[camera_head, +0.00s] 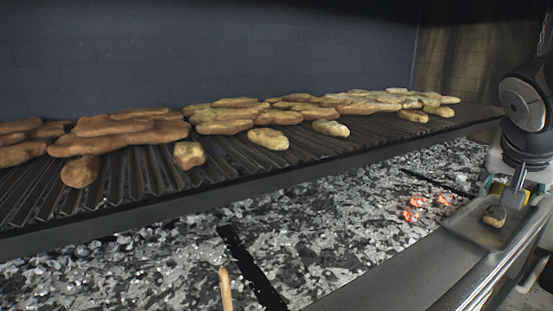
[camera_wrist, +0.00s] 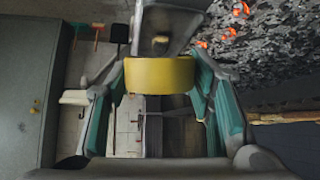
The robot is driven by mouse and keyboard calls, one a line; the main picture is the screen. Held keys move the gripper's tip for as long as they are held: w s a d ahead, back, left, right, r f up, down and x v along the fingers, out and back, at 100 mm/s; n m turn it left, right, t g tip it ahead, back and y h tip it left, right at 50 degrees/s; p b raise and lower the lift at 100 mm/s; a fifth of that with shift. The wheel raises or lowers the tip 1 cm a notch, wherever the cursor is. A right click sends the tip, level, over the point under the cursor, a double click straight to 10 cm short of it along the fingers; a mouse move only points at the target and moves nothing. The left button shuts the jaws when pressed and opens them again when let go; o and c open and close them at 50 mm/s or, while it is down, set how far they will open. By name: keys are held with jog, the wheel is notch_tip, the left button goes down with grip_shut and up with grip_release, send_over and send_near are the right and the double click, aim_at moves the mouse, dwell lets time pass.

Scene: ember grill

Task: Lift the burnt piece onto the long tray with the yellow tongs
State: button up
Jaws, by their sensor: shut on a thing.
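My gripper (camera_wrist: 160,88) is shut on the yellow tongs (camera_wrist: 160,74), whose yellow body spans between its teal-padded fingers in the wrist view. In the head view my gripper (camera_head: 510,188) is at the right edge, above the long tray (camera_head: 462,222). The long grey metal tray also shows at the top of the wrist view (camera_wrist: 182,22). A small dark brown burnt piece (camera_head: 494,216) appears within the tray's outline, just below the tongs. It shows beyond the tongs in the wrist view (camera_wrist: 160,40). I cannot tell whether the tongs touch it.
Many browned pieces (camera_head: 235,115) lie on the ridged grill (camera_head: 140,170). Below is a bed of grey ash (camera_head: 330,220) with glowing orange embers (camera_head: 412,214) left of the tray. A wooden handle (camera_head: 225,290) sticks up at the front. A grey cabinet (camera_wrist: 28,90) stands left in the wrist view.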

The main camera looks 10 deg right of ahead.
jog(key=shift+s+a+r, duration=0.15)
jog(key=shift+a+r, duration=0.1)
jog(key=shift+r, duration=0.1)
jog(key=s+d, duration=0.2)
jog(key=s, duration=0.3)
jog(key=shift+s+d+p, duration=0.15)
jog(key=shift+s+p, duration=0.15)
jog(key=shift+p, duration=0.15)
